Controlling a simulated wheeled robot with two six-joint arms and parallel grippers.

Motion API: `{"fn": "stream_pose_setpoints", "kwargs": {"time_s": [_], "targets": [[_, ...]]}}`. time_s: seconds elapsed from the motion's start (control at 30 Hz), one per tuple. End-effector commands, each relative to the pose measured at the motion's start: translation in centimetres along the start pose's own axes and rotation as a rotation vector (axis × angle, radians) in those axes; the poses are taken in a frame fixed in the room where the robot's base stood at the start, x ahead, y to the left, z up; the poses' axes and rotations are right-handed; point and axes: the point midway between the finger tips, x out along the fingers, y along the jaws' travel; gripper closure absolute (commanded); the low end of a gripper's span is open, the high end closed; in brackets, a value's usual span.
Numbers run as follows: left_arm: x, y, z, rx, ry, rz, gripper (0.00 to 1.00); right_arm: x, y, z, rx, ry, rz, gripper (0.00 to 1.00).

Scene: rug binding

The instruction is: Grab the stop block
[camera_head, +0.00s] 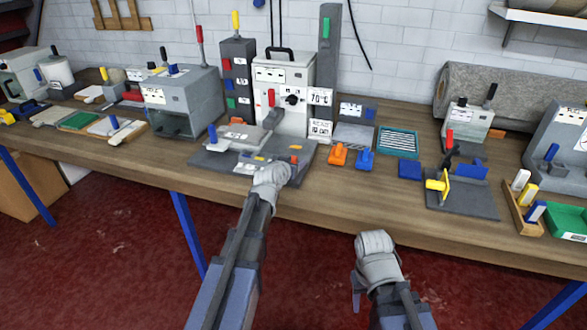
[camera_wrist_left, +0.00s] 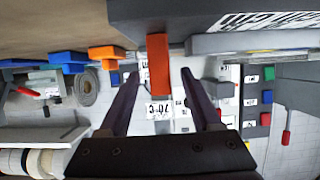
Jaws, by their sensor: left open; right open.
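An orange block (camera_head: 296,147), which I take to be the stop block, sits at the right end of the grey base plate of the press. In the left wrist view the orange block (camera_wrist_left: 158,65) stands between the fingertips. My left gripper (camera_wrist_left: 159,80) is open around it, with gaps on both sides. In the head view my left gripper (camera_head: 285,171) is at the plate's front right edge, its fingers mostly hidden by the wrist. My right gripper (camera_head: 357,290) is open and empty, in front of the table over the floor.
The press (camera_head: 283,82) stands behind the plate (camera_head: 215,158). Orange clamps (camera_head: 338,155) and blue clamps (camera_head: 366,159) stand to the plate's right. A dark fixture with a yellow part (camera_head: 440,185) is further right. The table's front strip between plate and fixture is mostly clear.

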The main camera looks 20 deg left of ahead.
Motion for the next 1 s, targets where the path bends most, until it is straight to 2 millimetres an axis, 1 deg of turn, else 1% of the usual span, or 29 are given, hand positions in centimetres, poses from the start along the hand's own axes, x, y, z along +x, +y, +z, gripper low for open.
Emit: {"fn": "stream_pose_setpoints", "kwargs": {"time_s": [0.03,0.07,0.3,0.87,0.9,1.0], "targets": [[1.05,-0.05,0.17,0.000,0.000,0.000,0.35,0.56,-0.05,-0.03,0.000,0.000,0.000,0.50],[1.25,-0.04,0.15,0.001,0.000,0.000,0.35,0.61,-0.06,-0.04,0.000,0.000,0.000,0.50],[1.19,-0.02,0.05,0.001,0.000,0.000,0.35,0.50,-0.05,-0.03,0.000,0.000,0.000,0.50],[1.18,-0.04,0.06,0.001,0.000,0.000,0.98,0.50,-0.05,-0.03,0.000,0.000,0.000,0.50],[1.18,-0.04,0.06,0.001,0.000,0.000,1.00,0.50,-0.05,-0.03,0.000,0.000,0.000,0.50],[1.18,-0.04,0.06,0.001,0.000,0.000,1.00,0.50,-0.05,-0.03,0.000,0.000,0.000,0.50]]}}
